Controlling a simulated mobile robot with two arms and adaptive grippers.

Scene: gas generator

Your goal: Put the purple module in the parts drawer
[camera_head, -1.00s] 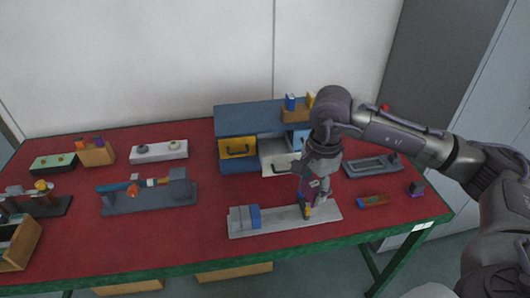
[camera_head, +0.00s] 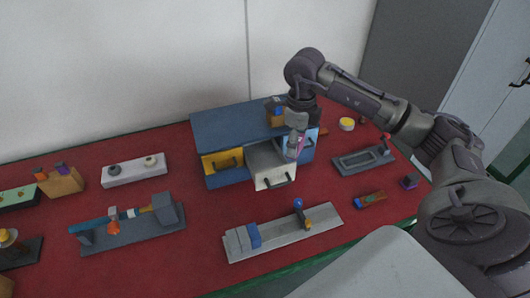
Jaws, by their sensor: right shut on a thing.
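My right gripper (camera_head: 294,140) points down over the blue drawer cabinet (camera_head: 235,121), above the right side of the pulled-out drawer. It is shut on the purple module (camera_head: 297,146), a small pinkish-purple piece largely hidden by the fingers. The parts drawer (camera_head: 276,180) has a pale front with a dark handle and stands open; its grey inside shows, and the gripper covers its right edge. I cannot tell whether the module touches the drawer. My left gripper is not in view.
A yellow-fronted drawer (camera_head: 221,160) is beside the open one. A grey rail plate (camera_head: 281,233) with blue blocks and a blue-topped lever lies in front. A grey tray (camera_head: 361,161) and a small dark purple-topped block (camera_head: 409,182) lie right.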

